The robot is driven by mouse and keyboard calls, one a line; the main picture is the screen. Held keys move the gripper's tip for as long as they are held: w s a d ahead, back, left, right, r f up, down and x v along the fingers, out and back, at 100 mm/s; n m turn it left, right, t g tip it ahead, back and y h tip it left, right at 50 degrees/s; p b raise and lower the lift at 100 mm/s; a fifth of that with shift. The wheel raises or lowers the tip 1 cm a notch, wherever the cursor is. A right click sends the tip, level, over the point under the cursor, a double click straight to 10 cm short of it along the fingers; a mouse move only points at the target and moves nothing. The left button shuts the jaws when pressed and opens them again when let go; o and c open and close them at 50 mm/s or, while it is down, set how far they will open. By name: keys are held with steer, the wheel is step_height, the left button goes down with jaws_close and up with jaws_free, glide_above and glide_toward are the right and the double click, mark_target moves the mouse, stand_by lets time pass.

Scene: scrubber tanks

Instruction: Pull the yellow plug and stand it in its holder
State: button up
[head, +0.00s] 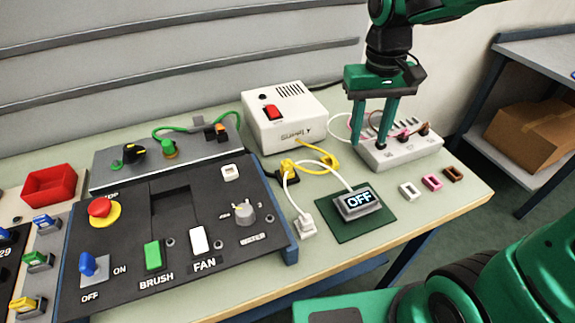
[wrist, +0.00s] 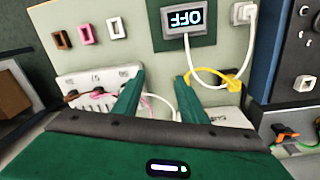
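No yellow plug clearly shows in the white power strip (head: 400,150), which bears a pink plug (head: 404,134) and a brown plug (head: 424,130). White (head: 409,191), pink (head: 432,183) and brown (head: 453,174) holders stand in front of the strip; I see no yellow holder. My gripper (head: 370,143) is open, pointing down at the strip's left end. A white cable passes near its fingers; contact is unclear.
A white box with a red switch (head: 271,112) stands left of my gripper. An OFF display (head: 359,201) sits on a green mat in front. A dark control panel (head: 130,235) fills the left.

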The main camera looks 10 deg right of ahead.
mark_target(287, 163)
steer(key=a+n, duration=0.1)
steer(key=a, duration=0.5)
steer(key=w+a+n, duration=0.1)
steer(key=a, duration=0.4)
steer(key=w+a+f+n, duration=0.1)
steer(key=a, duration=0.5)
steer(key=shift+w+a+y, duration=0.1)
steer(key=shift+a+y, duration=0.2)
steer(key=shift+d+f, duration=0.1)
steer(key=shift+f, duration=4.35)
steer(key=c, duration=0.9)
steer(key=o, duration=1.5)
